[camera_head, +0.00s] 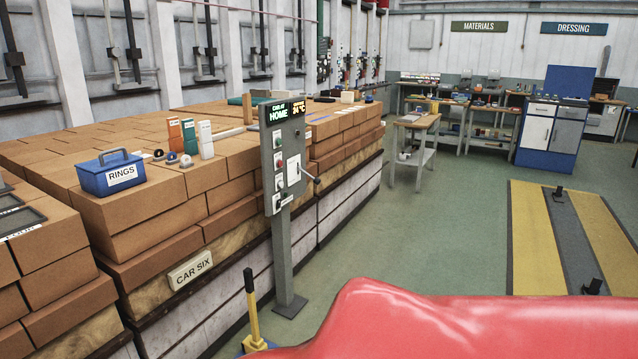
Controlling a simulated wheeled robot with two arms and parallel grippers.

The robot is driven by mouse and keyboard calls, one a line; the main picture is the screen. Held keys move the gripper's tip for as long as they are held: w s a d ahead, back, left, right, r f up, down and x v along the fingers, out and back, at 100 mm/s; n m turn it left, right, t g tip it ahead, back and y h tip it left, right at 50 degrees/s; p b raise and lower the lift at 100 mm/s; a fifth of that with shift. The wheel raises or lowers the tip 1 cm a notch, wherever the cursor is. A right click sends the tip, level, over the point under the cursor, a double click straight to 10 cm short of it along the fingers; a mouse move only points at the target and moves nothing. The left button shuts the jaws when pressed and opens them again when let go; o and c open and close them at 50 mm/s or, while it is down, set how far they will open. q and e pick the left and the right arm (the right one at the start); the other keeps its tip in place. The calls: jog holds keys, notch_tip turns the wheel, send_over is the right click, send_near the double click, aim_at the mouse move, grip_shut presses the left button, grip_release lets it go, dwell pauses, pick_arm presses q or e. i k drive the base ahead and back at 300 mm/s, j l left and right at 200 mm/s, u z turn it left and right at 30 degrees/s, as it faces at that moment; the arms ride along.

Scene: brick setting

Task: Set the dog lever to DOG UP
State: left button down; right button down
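A grey control post (286,155) stands on the floor beside the brick stack, with a lit display on top that reads HOME and 24 °C. Its face carries several buttons and a white plate. A small lever (313,179) sticks out at its right side. Neither of my grippers is in view.
Green floor (420,220) lies open right of the post. A small bench (415,125), a blue cabinet (547,165) and a yellow-striped plate (530,240) stand beyond.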

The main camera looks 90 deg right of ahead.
aim_at(316, 181)
jog(key=l+z, duration=0.1)
jog(key=z, duration=2.7)
jog(key=i, duration=0.55)
jog(key=i+z, duration=0.15)
jog(key=i, duration=0.45)
jog(key=i+j, duration=0.15)
jog(key=i, duration=0.4)
jog(key=i+j+z, duration=0.1)
jog(key=i, duration=0.5)
jog(key=i+j+z, duration=0.1)
jog(key=i, duration=0.45)
jog(key=i+j, duration=0.2)
jog(key=i, duration=0.35)
